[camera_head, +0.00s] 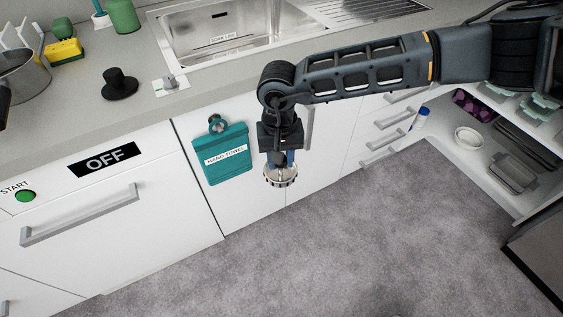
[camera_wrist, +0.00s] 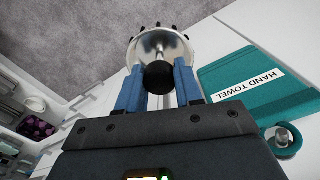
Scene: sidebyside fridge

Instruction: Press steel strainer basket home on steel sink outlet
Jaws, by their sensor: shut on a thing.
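My gripper (camera_head: 280,160) points down in front of the white cabinet fronts, below the counter edge. It is shut on the steel strainer basket (camera_head: 280,178), which hangs over the grey floor. In the wrist view, the blue fingers (camera_wrist: 158,85) close on the basket's black knob, and its round steel dish (camera_wrist: 163,44) shows beyond them. The steel sink (camera_head: 215,35) is set in the counter at the top of the head view. Its outlet cannot be made out.
A teal hand towel (camera_head: 225,160) hangs on the cabinet front, left of my gripper. A black stopper-like piece (camera_head: 120,84) and a small white plate with a metal fitting (camera_head: 171,85) are on the counter. Open shelves (camera_head: 470,165) stand at the right. The floor below is clear.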

